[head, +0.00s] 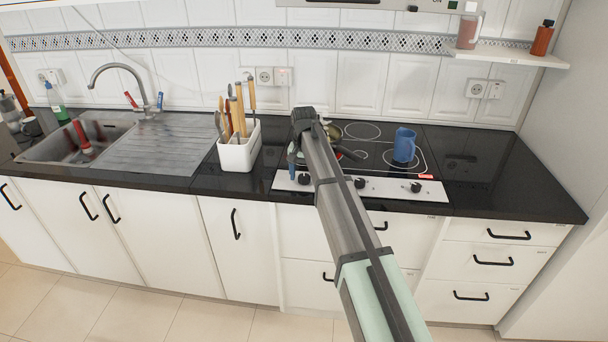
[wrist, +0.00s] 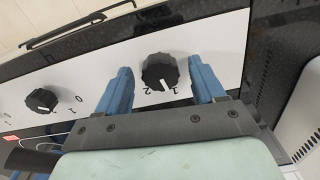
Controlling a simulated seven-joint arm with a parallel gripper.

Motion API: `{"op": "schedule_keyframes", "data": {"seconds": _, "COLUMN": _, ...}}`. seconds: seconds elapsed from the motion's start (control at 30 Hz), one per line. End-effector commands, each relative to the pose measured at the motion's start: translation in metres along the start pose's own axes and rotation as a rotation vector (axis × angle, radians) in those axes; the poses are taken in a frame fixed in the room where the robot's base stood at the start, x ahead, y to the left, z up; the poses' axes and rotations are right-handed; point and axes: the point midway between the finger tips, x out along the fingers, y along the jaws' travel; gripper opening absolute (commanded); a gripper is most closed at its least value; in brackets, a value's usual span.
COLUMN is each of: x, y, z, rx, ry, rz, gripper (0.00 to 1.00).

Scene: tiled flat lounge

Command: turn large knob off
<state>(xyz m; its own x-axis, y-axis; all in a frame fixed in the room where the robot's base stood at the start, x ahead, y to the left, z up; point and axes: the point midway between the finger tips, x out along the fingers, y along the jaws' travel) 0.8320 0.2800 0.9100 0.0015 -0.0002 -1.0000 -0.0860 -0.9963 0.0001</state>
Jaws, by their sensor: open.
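The stove's white control strip (head: 330,186) carries black knobs in a row. In the wrist view, one black knob (wrist: 160,72) sits between the two blue fingers of my gripper (wrist: 161,66), which is open, with a gap on each side. Its white pointer faces the printed 1 and 2, closer to the 1. In the head view my gripper (head: 295,165) is at the strip's left end, beside the left knob (head: 304,179). The middle knob (head: 360,183) and right knob (head: 416,188) are clear of it. A second knob (wrist: 42,101) shows at left in the wrist view.
A blue mug (head: 404,145) and a pan (head: 331,132) stand on the black hob (head: 380,160). A white utensil holder (head: 239,152) stands left of the hob, close to my gripper. The sink (head: 75,142) is far left. The counter right of the hob is clear.

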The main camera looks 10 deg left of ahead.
Motion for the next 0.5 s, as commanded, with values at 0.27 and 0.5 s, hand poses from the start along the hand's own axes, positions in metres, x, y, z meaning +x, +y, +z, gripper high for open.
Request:
{"op": "schedule_keyframes", "data": {"seconds": 0.27, "x": 0.0010, "y": 0.0000, "z": -0.0001, "rx": 0.000, "ry": 0.000, "rz": 0.000, "gripper": 0.69}}
{"op": "schedule_keyframes", "data": {"seconds": 0.5, "x": 0.0009, "y": 0.0000, "z": 0.0000, "rx": 0.000, "ry": 0.000, "rz": 0.000, "gripper": 0.47}}
